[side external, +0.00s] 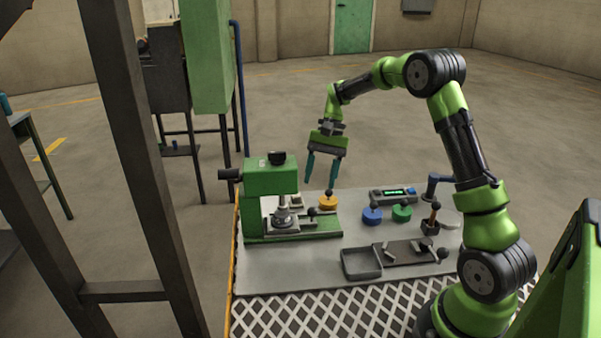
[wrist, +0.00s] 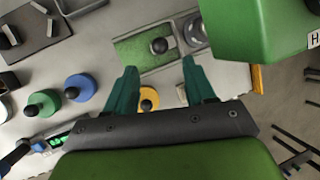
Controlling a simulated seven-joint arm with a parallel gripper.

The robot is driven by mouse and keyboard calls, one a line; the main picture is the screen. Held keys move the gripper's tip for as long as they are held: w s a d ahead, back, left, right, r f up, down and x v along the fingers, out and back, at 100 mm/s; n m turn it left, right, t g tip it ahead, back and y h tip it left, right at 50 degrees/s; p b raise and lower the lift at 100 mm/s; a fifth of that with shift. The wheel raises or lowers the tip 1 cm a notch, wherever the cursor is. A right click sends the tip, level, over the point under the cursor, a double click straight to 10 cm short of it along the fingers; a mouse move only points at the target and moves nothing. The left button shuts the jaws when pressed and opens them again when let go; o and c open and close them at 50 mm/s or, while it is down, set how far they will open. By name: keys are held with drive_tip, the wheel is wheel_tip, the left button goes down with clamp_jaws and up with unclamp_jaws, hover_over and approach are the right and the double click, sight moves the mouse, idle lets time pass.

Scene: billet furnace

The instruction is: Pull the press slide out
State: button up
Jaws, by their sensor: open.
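The green press (side external: 270,178) stands at the left end of the grey work table. Its slide, with a black ball knob (side external: 312,211), lies low at the press's right side; a round grey piece (side external: 284,217) sits beside the knob, under the press head. In the wrist view the knob (wrist: 159,46) shows just beyond the fingertips, and the green press head (wrist: 255,30) hides part of the slide area. My gripper (side external: 321,182) is open and empty, pointing down above the table, to the right of the press. It also shows in the wrist view (wrist: 159,66), apart from the knob.
A yellow knobbed disc (side external: 329,202) stands below my gripper, close to the slide. Blue (side external: 372,216) and green (side external: 402,213) knobbed discs stand farther right. A dark tray (side external: 361,265) lies in front, and a display box (side external: 393,194) behind. Air around my gripper is free.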

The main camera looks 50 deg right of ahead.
drive_tip(key=x, duration=0.8)
drive_tip(key=shift+c, duration=0.3)
clamp_jaws()
drive_tip(key=shift+d, duration=0.1)
